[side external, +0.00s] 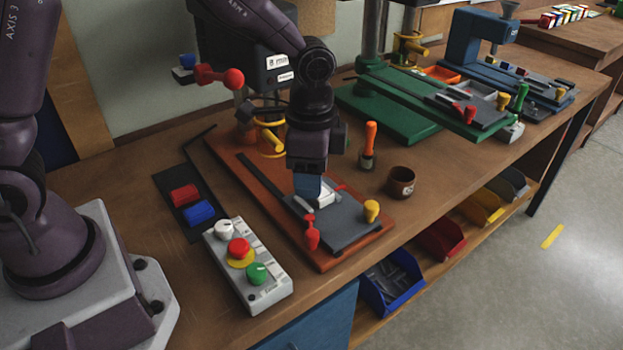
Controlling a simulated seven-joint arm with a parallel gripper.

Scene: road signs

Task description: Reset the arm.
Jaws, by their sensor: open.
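My gripper (308,188) points down over the grey plate (345,218) of the orange-brown fixture board (225,150). Its lower end has a blue part and pale fingers. The jaws are open. A small whitish piece (328,196) lies close beside the fingertips. I cannot tell whether they touch it. My arm reaches in from the top left, and its upper part is cut off by the frame edge.
A button box (238,252) stands in front. A brown cup (401,182) and an orange-handled tool (370,138) stand to the right. A green-based machine (390,112) stands behind.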

